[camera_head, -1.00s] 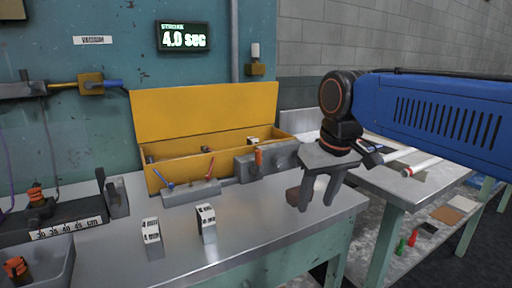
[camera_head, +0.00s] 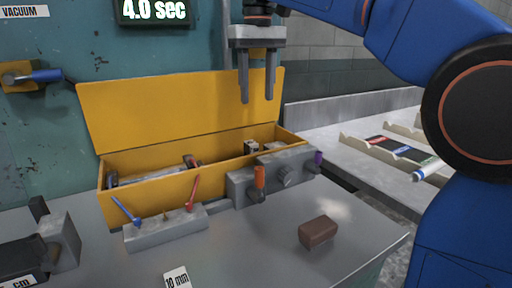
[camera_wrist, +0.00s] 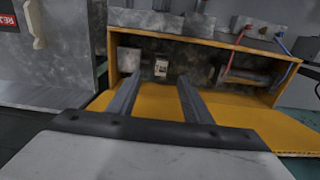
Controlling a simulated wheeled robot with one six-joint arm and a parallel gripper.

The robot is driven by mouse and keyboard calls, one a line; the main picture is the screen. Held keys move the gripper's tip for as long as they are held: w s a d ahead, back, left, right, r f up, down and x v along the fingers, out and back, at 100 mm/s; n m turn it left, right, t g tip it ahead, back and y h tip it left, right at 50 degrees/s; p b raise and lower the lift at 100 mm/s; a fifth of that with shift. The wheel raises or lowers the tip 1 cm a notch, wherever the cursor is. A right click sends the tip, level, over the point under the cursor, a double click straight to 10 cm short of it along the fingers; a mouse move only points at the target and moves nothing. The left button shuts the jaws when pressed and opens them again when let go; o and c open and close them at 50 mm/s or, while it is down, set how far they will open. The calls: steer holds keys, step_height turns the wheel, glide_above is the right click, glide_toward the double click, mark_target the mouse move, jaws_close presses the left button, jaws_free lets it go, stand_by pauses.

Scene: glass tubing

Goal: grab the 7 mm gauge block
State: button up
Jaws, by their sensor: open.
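My gripper (camera_head: 257,99) is open and empty, fingers pointing down, above the right part of the yellow toolbox (camera_head: 150,187). A small block with a white marked face (camera_head: 252,146) is inside the box's right end, below the fingertips. In the wrist view the same block (camera_wrist: 161,68) shows beyond and between the open fingertips (camera_wrist: 159,80), apart from them; its marking is too small to read. A block labelled 10 mm (camera_head: 177,278) stands on the bench at the bottom edge. No label reading 7 mm is legible.
The box's open lid (camera_head: 180,115) stands up behind it. A grey valve block with knobs (camera_head: 241,187) and a grey block with blue and red levers (camera_head: 165,232) stand in front. A brown block (camera_head: 318,232) lies on the bench. Bench space around the brown block is clear.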

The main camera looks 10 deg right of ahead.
mark_target(252, 143)
steer(key=f, duration=0.3)
steer(key=w+f, duration=0.1)
steer(key=f, duration=0.7)
steer(key=shift+w+a+f, duration=0.2)
steer(key=shift+a+f, duration=0.05)
steer(key=shift+a, duration=0.1)
steer(key=shift+a+f, duration=0.15)
steer(key=shift+f, duration=1.2)
steer(key=shift+a+f, duration=0.1)
steer(key=shift+f, duration=1.25)
jaws_close()
